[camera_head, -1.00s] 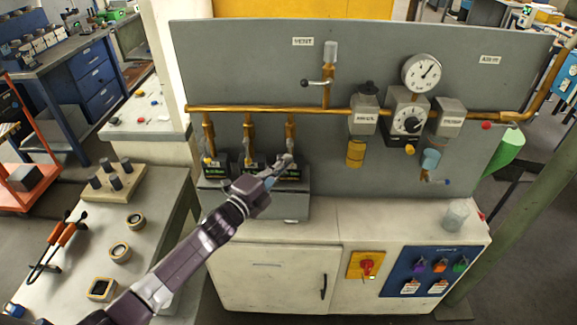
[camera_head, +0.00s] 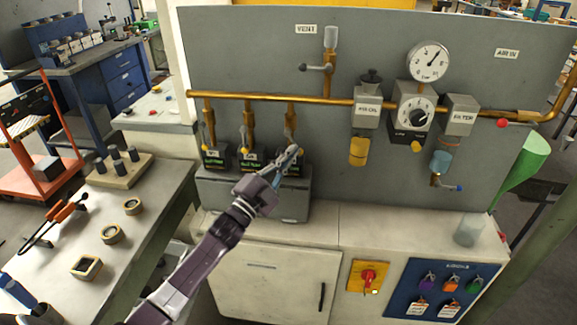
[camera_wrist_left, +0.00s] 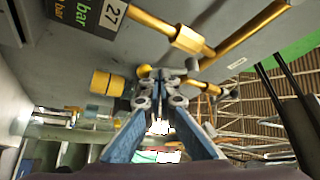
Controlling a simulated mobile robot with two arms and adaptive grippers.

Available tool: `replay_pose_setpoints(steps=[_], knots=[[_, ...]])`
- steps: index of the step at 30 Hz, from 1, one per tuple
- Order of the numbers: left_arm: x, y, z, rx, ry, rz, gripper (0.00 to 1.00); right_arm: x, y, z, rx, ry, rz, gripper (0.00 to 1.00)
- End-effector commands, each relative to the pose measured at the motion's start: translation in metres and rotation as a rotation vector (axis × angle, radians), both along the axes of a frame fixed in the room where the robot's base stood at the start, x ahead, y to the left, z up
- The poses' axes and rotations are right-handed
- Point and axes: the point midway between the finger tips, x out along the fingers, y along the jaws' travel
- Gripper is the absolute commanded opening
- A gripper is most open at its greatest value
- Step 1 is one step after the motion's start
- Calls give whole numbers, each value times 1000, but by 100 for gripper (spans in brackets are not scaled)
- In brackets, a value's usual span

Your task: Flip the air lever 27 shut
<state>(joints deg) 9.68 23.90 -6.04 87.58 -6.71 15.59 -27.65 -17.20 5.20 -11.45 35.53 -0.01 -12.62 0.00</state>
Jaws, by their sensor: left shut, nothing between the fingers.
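Three brass drop pipes with small lever valves and dark labelled blocks stand at the left of the grey panel. The label 27 (camera_wrist_left: 113,14) shows at the top left of the left wrist view, beside a brass pipe and fitting (camera_wrist_left: 190,40). My left gripper (camera_head: 291,154) is at the rightmost of the three valves (camera_head: 291,119). It partly hides that valve's lever and block. In the left wrist view the fingers (camera_wrist_left: 157,78) are shut with nothing between them. A yellow knob (camera_wrist_left: 144,71) shows close beside the tips; I cannot tell whether they touch. My right gripper is not in view.
The horizontal brass pipe (camera_head: 270,98) runs above the valves. The gauge (camera_head: 428,61), the regulator (camera_head: 416,112) and the yellow oil bowl (camera_head: 359,151) are to the right. A bench with rings stands left.

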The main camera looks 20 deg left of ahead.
Motion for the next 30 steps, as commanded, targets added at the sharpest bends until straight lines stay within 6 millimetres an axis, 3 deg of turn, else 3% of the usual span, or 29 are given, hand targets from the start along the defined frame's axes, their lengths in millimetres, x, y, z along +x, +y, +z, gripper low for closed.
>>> replay_pose_setpoints(steps=[1, 3, 15, 24, 30], knots=[[1, -2, -7, -49, -13, 1, 0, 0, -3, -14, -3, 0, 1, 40], [2, -5, -6, -114, -31, 1, 0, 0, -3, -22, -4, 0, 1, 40], [6, -20, 6, -481, -137, 0, 0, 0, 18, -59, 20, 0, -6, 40], [9, -28, 17, -734, -209, 0, 0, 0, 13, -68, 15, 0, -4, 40], [9, -29, 20, -730, -208, 0, 0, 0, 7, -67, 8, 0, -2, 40]])
